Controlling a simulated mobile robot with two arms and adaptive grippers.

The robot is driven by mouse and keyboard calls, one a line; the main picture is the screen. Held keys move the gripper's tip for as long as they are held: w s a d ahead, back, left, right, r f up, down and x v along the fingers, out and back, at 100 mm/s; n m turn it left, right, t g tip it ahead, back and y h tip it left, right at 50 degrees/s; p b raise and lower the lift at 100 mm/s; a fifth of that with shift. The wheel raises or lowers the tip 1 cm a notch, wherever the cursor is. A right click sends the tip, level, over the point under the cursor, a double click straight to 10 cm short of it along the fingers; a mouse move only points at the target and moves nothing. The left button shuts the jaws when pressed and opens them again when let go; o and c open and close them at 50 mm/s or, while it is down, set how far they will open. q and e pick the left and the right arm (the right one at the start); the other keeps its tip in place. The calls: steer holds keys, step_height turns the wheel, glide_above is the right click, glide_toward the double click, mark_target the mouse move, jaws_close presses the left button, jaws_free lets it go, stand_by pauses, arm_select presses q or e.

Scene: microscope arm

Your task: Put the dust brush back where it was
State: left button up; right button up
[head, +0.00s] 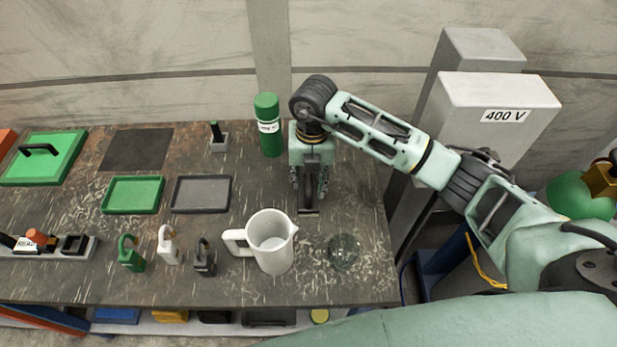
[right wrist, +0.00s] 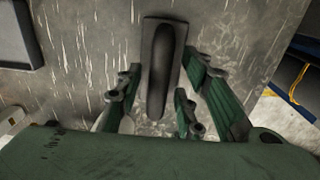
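A dark, long piece with a rounded raised handle, which looks like the dust brush (right wrist: 161,68), lies between the fingers of my right gripper (right wrist: 160,95) in the right wrist view. Gaps show between it and the fingers on both sides, so the gripper looks open around it. In the head view my right gripper (head: 309,188) points down at the table's right part, and only the near end of the brush (head: 308,211) shows below it. Whether the brush touches the tabletop is hard to tell. My left gripper is not in view.
A green bottle (head: 269,140) stands close left of my right gripper. A white jug (head: 271,255) and a glass dish (head: 343,251) stand in front. Grey (head: 201,209) and green (head: 133,209) trays, a dark mat (head: 137,149), a small holder (head: 219,144) and several padlocks are farther left.

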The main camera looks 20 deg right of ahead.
steer(key=shift+r, duration=0.5)
step_height(320, 180, up, 11)
steer(key=b, duration=0.3)
steer(key=shift+d, duration=0.2)
